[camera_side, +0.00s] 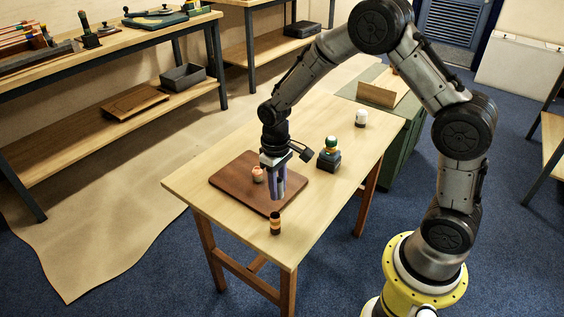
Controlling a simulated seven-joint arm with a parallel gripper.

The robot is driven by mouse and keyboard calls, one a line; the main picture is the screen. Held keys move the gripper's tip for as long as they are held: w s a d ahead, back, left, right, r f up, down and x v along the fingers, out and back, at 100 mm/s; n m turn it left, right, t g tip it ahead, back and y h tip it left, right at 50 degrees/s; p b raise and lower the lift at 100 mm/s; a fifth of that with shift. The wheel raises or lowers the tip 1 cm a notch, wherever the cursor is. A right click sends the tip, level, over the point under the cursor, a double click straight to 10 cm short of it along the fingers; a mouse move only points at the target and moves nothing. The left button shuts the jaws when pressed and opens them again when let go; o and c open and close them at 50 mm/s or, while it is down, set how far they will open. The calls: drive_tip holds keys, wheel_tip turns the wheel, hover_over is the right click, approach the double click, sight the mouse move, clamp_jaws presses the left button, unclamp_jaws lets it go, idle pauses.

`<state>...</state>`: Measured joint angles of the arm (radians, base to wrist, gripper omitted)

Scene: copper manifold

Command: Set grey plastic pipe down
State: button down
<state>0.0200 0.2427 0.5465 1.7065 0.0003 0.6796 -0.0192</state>
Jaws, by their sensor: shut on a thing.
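My gripper (275,192) points down over the front right part of a dark brown board (232,178) on the wooden table. It is shut on a slim, upright grey piece, which I take to be the grey plastic pipe (277,181). The fingers and the pipe look alike in colour, so their edges are hard to tell apart. I cannot tell whether the pipe's lower end touches the board or hangs just above it.
A copper-coloured piece (257,174) stands on the board, left of my gripper. A dark and orange cylinder (275,223) stands near the table's front edge. A dark block with a green-and-cream top (329,155) is to the right. A white jar (361,118) stands at the back.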

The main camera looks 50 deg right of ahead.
drive_tip(key=s+d+r+m, duration=0.1)
drive_tip(key=d+r+m, duration=0.15)
drive_tip(key=d, duration=0.55)
drive_tip(key=s+d+r+m, duration=0.1)
drive_tip(key=d+r+m, duration=0.15)
drive_tip(key=d, duration=0.55)
hover_over(293, 161)
drive_tip(key=f, duration=0.9)
drive_tip(key=shift+s+a, duration=0.2)
drive_tip(key=shift+s, duration=0.1)
drive_tip(key=shift+w+d+f, duration=0.15)
drive_tip(key=shift+w+f, duration=0.15)
drive_tip(key=shift+f, duration=1.55)
drive_tip(key=shift+f, duration=0.15)
drive_tip(key=c, duration=0.6)
unclamp_jaws()
drive_tip(key=shift+n, duration=0.3)
